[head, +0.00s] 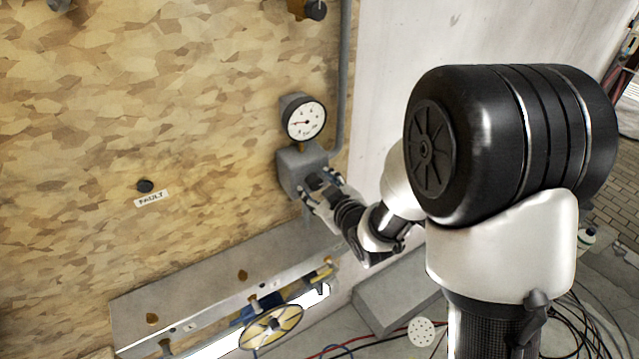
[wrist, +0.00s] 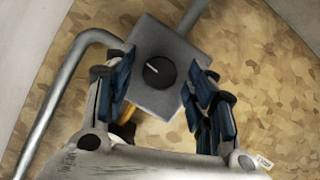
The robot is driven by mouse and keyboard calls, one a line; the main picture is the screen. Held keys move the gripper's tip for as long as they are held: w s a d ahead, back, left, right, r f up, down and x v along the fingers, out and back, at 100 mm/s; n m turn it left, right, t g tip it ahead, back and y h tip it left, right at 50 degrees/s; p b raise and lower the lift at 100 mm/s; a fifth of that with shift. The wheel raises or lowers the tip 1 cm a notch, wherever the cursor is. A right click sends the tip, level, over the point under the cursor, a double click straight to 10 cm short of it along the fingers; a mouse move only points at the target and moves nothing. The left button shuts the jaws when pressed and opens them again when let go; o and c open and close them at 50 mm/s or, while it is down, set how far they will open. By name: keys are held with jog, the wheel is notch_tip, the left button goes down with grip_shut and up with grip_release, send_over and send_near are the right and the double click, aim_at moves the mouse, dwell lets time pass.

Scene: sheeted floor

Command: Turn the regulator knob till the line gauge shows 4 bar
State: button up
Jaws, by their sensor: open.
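The line gauge (head: 305,121) is a round white dial on the board, above a grey regulator block (head: 290,165). Its needle points left; the numbers are too small to read surely. In the wrist view the regulator knob (wrist: 158,72) is a small black disc with a white pointer line, on the face of the grey block (wrist: 165,45). My gripper (head: 318,188) is at the block in the head view and hides the knob there. In the wrist view my gripper (wrist: 158,92) is open, with blue-padded fingers on either side of the knob, apart from it.
A grey pipe (head: 341,90) runs down beside the gauge. A FAULT label (head: 151,198) sits under a black button (head: 145,186). Below are a metal ledge (head: 200,285) and a yellow handwheel (head: 271,327). Cables (head: 570,320) lie on the floor at the right.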

jog(key=shift+w+a+f, duration=0.1)
jog(key=shift+w+a, duration=0.05)
jog(key=shift+w, duration=0.05)
jog(key=shift+c, duration=0.6)
jog(key=c, duration=0.9)
